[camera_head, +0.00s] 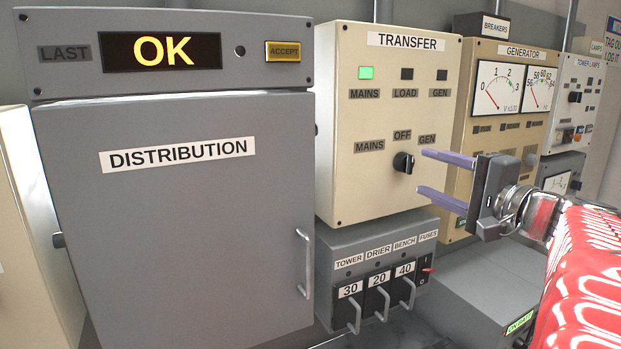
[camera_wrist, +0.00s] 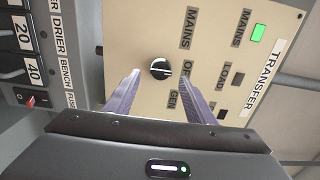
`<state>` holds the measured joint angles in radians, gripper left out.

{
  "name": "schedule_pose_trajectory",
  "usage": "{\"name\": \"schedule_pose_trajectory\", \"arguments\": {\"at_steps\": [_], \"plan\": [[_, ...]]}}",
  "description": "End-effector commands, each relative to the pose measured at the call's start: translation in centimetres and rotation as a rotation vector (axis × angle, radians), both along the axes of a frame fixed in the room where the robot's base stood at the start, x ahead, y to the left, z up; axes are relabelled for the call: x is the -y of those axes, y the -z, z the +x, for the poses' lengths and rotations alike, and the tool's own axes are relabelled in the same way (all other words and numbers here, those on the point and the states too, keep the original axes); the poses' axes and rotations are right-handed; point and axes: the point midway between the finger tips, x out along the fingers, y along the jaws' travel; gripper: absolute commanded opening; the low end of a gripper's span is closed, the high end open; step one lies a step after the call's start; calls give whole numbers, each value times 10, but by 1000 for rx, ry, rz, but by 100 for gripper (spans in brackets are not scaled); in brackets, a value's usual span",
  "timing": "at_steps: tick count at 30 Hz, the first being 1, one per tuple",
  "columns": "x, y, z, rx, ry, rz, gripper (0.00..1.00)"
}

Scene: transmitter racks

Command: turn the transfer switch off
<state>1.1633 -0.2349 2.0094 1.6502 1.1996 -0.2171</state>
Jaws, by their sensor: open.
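The transfer switch is a round black knob (camera_head: 403,162) low on the cream TRANSFER panel (camera_head: 360,190), below the labels MAINS, OFF and GEN. Its pale pointer mark is too small to read surely. The green lamp (camera_head: 366,73) over MAINS is lit; the LOAD and GEN lamps are dark. My gripper (camera_head: 420,172) is open and empty, its purple fingers pointing at the panel just right of the knob in the head view. In the wrist view the knob (camera_wrist: 160,68) shows between the two fingertips (camera_wrist: 158,74); I see no contact.
The grey DISTRIBUTION cabinet (camera_head: 180,220) stands left, with an OK display (camera_head: 160,51) above. A fuse box (camera_head: 372,260) with several projecting handles sits below the TRANSFER panel. The GENERATOR panel (camera_head: 500,140) is close on the right, behind my gripper.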

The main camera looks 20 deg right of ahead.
Motion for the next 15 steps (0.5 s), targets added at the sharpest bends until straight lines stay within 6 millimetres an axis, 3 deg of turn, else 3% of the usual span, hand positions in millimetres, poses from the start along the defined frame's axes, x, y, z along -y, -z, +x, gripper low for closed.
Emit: {"name": "schedule_pose_trajectory", "arguments": {"at_steps": [15], "plan": [[3,1,-63,-1,3,-1,50]]}}
